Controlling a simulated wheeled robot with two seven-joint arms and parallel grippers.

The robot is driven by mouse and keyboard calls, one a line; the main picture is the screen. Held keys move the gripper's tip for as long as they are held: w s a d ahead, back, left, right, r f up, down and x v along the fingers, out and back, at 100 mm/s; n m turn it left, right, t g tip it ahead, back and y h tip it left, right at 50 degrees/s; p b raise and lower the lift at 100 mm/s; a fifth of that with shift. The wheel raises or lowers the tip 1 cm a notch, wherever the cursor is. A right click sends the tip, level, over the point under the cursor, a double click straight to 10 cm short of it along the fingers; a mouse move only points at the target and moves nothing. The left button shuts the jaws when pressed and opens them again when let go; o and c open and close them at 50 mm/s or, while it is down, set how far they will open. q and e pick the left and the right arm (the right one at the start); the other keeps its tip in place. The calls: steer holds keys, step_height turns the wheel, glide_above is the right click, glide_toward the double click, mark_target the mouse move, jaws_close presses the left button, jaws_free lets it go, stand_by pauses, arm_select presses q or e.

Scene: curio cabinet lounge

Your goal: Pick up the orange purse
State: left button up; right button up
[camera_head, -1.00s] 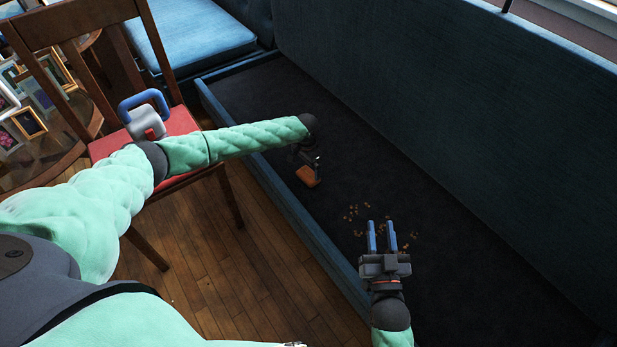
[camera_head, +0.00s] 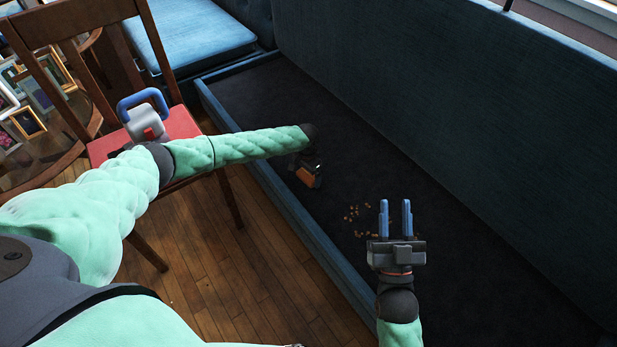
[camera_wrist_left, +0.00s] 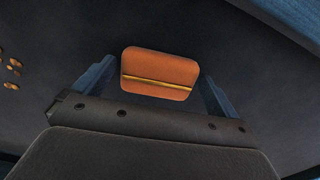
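The orange purse (camera_head: 306,177) lies on the dark seat base of the blue sofa. In the left wrist view the purse (camera_wrist_left: 160,72) is a small rounded orange block with a gold stripe. My left gripper (camera_wrist_left: 157,75) is open, with one blue finger on each side of the purse. A gap shows on the left side; on the right the finger is very close, and I cannot tell if it touches. In the head view my left gripper (camera_head: 312,172) is partly hidden by its arm. My right gripper (camera_head: 395,206) is open and empty over the seat base.
Small brown crumbs (camera_head: 357,212) are scattered on the seat base. The sofa's blue front edge (camera_head: 285,205) and tall backrest (camera_head: 450,110) bound it. A wooden chair (camera_head: 103,148) with a red seat stands at left, carrying a grey and blue object (camera_head: 145,118).

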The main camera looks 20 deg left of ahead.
arm_select(q)
steer(key=c, duration=0.7)
steer(key=shift+r, duration=0.1)
